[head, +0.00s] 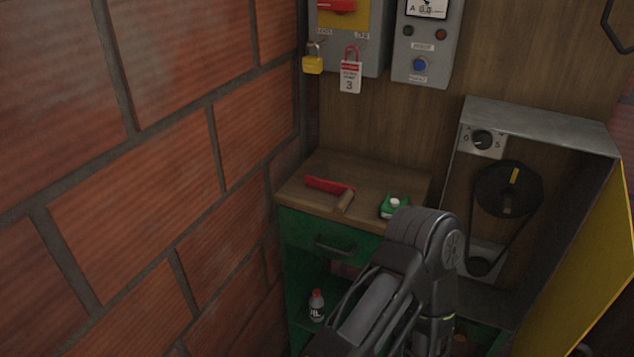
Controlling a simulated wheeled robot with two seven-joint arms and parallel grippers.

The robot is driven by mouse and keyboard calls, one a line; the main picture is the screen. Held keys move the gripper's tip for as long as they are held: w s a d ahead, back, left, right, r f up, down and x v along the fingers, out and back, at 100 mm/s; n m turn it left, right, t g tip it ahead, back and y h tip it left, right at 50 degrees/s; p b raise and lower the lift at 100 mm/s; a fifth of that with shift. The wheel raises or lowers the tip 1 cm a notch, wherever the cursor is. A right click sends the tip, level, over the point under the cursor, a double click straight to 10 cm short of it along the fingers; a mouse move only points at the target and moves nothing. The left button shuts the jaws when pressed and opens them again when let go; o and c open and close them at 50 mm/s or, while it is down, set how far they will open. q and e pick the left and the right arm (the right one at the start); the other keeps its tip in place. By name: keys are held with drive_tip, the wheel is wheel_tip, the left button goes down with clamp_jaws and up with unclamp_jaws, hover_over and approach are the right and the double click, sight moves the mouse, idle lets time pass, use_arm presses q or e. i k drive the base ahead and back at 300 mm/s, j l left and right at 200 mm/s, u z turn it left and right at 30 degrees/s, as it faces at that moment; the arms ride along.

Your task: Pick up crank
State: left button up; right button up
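The crank (330,187), a red bar with a wooden-looking grip (345,200) at its right end, lies on the wooden top of a green cabinet (309,228). One of my dark arms rises from the bottom of the head view. It bends in front of the cabinet's right part and runs back down out of the picture. Its elbow-like joint is right of and nearer than the crank, apart from it in the picture. No fingertips show, so neither gripper can be seen. The crank is in full view.
A brick wall (150,180) closes the left side. A belt-and-pulley housing (545,122) with an open yellow door (590,275) stands right. A yellow padlock (312,65) and tag (350,78) hang above. A bottle (317,306) stands below.

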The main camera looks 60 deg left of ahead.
sight(313, 180)
drive_tip(key=u, duration=1.95)
drive_tip(key=i+j+z, duration=0.1)
drive_tip(key=j+z, duration=0.2)
drive_tip(key=z, duration=0.2)
drive_tip(key=j+z, duration=0.3)
drive_tip(key=z, duration=0.2)
